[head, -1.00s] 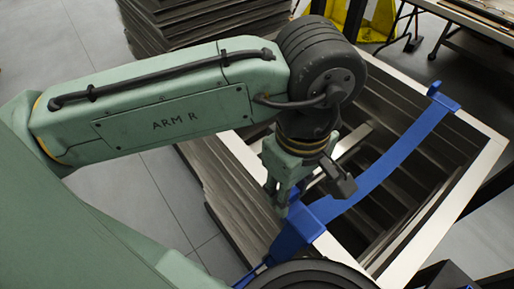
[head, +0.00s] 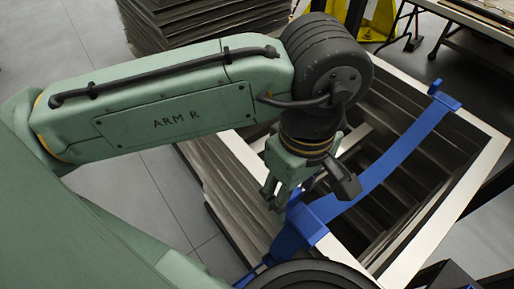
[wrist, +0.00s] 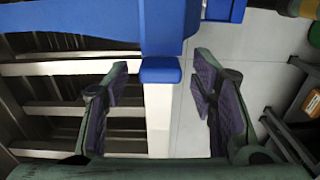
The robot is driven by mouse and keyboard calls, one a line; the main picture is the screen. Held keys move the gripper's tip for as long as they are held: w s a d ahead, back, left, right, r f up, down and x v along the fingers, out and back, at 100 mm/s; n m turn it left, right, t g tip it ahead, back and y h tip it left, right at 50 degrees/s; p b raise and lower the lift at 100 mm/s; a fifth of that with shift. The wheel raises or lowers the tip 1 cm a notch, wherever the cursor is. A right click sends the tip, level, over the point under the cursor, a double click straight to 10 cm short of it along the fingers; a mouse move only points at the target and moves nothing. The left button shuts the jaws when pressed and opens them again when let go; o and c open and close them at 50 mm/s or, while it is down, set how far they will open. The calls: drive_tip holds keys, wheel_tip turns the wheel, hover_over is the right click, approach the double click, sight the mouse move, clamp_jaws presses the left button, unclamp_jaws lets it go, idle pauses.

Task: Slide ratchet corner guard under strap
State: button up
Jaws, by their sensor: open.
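A blue strap (head: 385,168) runs across the top of a white-rimmed open skid frame (head: 455,205). A blue corner guard (head: 308,226) sits on the near rim, at the strap's near end. A second blue guard (head: 443,97) is on the far rim. My gripper (head: 273,197) is just beside the near guard, fingers down. In the wrist view, my gripper (wrist: 160,78) is open, its fingers apart on either side of a blue tab of the near guard (wrist: 160,70). No finger visibly touches it. Whether the guard lies under the strap is unclear.
Dark stacked sheets (head: 190,22) stand behind my arm. A table (head: 480,22) and a yellow object (head: 378,22) are at the back right. The grey floor (head: 125,165) left of the frame is clear.

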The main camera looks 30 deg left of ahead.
drive_tip(key=shift+r+p, duration=1.75)
drive_tip(key=shift+r, duration=0.45)
drive_tip(key=shift+r, duration=0.15)
drive_tip(key=shift+r, duration=1.9)
